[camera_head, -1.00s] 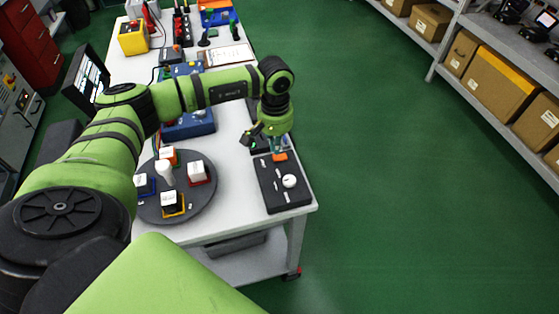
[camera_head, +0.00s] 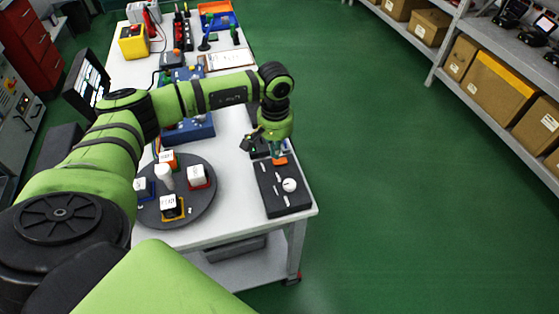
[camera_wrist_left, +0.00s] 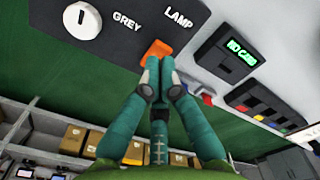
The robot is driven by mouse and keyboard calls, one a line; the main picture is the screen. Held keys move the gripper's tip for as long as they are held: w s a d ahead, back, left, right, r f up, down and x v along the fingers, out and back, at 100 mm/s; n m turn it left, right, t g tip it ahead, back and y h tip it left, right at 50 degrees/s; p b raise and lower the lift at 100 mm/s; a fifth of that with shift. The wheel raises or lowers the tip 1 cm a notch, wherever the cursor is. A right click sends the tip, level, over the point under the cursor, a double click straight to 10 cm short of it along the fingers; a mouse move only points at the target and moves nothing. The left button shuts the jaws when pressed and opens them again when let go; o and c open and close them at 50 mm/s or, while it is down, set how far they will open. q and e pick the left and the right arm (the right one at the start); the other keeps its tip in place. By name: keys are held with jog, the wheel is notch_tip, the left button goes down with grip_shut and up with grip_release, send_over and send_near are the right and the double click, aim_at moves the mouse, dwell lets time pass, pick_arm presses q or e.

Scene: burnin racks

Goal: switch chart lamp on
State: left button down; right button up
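The black control panel (camera_head: 274,207) lies at the near right corner of the white table. It bears an orange switch (camera_head: 281,161) at its far end and a white round knob (camera_head: 289,185). In the left wrist view the orange switch (camera_wrist_left: 157,49) sits beside the word LAMP (camera_wrist_left: 178,17), and the white knob (camera_wrist_left: 82,20) is beside GREY. My left gripper (camera_wrist_left: 160,72) has its two fingertips together at the edge of the orange switch, appearing to touch it and partly covering it. Nothing is held between them. My right gripper is out of view.
A small black box (camera_wrist_left: 229,58) with a green lit display stands beside the panel. A dark round turntable (camera_head: 204,213) with several coloured blocks is to the left. Blue boxes and other gear fill the table beyond. The green floor to the right is clear.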

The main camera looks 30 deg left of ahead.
pick_arm(q)
jog(key=shift+f+b, duration=1.15)
jog(key=shift+f, duration=0.1)
dwell(0.8)
jog(key=shift+r+p, duration=1.9)
jog(key=shift+r, duration=1.7)
